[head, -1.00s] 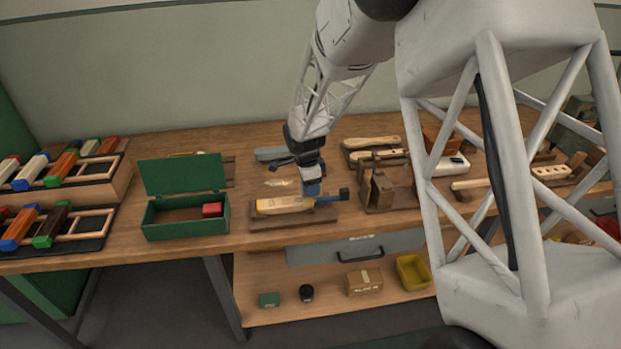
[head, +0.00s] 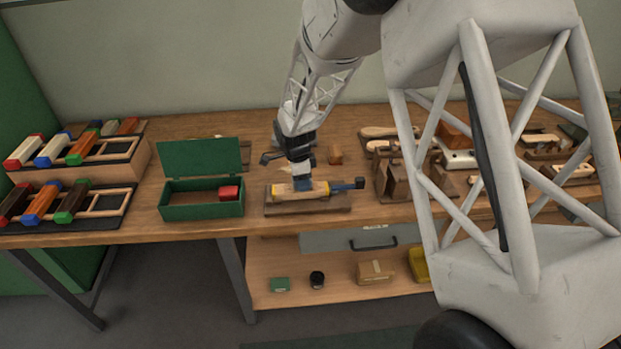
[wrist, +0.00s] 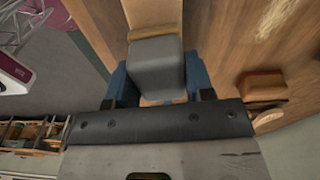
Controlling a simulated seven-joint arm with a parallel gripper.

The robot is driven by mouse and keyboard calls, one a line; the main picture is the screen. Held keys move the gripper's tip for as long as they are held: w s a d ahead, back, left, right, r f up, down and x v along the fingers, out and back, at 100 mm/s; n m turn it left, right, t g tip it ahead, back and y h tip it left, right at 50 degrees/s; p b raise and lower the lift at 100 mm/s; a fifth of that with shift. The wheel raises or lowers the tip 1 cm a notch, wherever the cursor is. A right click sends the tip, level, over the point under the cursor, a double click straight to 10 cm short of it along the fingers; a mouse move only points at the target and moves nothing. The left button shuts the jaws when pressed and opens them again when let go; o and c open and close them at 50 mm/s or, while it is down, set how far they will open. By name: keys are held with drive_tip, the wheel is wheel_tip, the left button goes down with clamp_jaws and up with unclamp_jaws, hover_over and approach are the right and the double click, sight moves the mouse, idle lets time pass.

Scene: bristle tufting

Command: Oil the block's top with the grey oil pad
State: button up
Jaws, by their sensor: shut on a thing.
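My gripper (head: 301,180) is shut on the grey oil pad (wrist: 157,68), which sits between its two blue fingertips in the wrist view. The pad is over the wooden block (head: 283,190), near the middle of its length. Whether the pad touches the block's top cannot be told for certain. The block lies flat on a brown board (head: 325,208), with a dark blue clamp-like part (head: 350,184) at its right end. In the wrist view the block's pale wood (wrist: 152,12) shows beyond the pad, and the pad hides the part beneath it.
A green box (head: 190,211) with a raised lid and a red piece (head: 229,192) inside stands to the left. A small brown block (head: 335,157) lies behind the board. Brown wooden stands (head: 395,183) are to the right. Racks of coloured-ended blocks (head: 125,150) fill the far left.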

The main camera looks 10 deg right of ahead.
sight(326, 186)
drive_tip(key=shift+a+r, duration=0.1)
drive_tip(key=shift+a, duration=4.25)
drive_tip(key=shift+d, duration=8.1)
wheel_tip(326, 186, up, 8)
